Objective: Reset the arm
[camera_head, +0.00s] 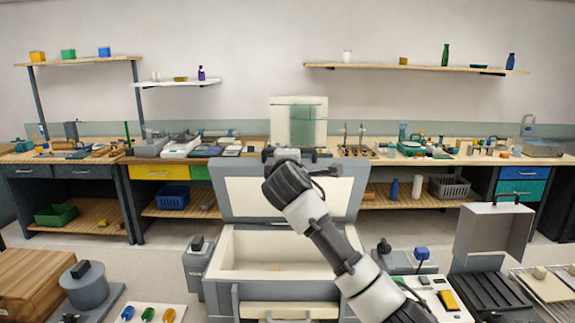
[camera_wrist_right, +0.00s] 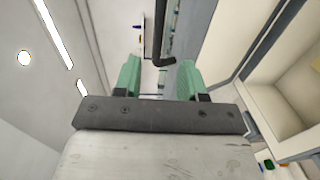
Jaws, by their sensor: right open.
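My right arm rises from the lower right of the head view to a dark joint in front of the open lid of a grey chest. My right gripper (camera_wrist_right: 157,80) shows in the right wrist view with its two green fingers apart and nothing held between them. A dark bent bar (camera_wrist_right: 160,40) shows beyond the gap; I cannot tell how far off it is. In the head view I cannot make out the right gripper's fingers. My left gripper is in neither view.
The open grey chest (camera_head: 222,252) stands in the middle, its lid (camera_head: 235,190) raised behind my arm. A grey case (camera_head: 493,232) stands open at the right. A cylindrical device (camera_head: 85,288) and a white tray (camera_head: 140,312) are at the lower left. Workbenches line the wall.

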